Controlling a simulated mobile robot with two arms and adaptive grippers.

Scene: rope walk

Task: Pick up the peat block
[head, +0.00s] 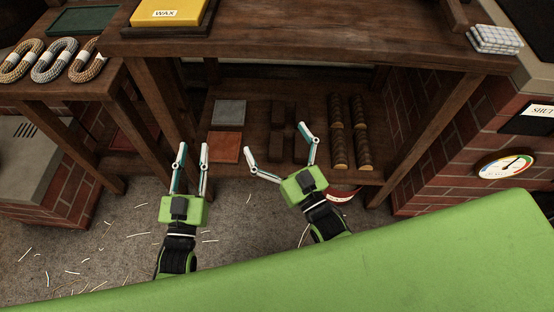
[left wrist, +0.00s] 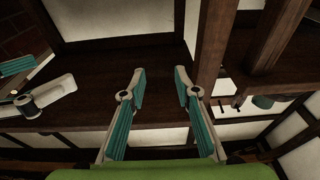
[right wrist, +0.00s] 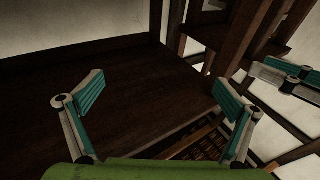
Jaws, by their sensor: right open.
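Several dark brown blocks, which look like the peat blocks (head: 277,147), lie on the lower shelf in the head view, in the shadow under the bench. Their dark colour blends with the wood, so their edges are hard to tell. My right gripper (head: 275,138) has its fingers spread wide over the picture of these blocks, with nothing held. In the right wrist view the right gripper (right wrist: 160,100) is open over bare dark wood, with no block in sight. My left gripper (head: 192,148) is open and empty, left of the red tile; it also shows in the left wrist view (left wrist: 160,74).
A grey tile (head: 229,113) and a red tile (head: 225,147) lie left of the blocks; stacked logs (head: 338,133) lie right. Wooden bench legs (head: 427,125) flank the shelf. The bench top (head: 310,38) overhangs it. Rope coils (head: 54,60) sit at left.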

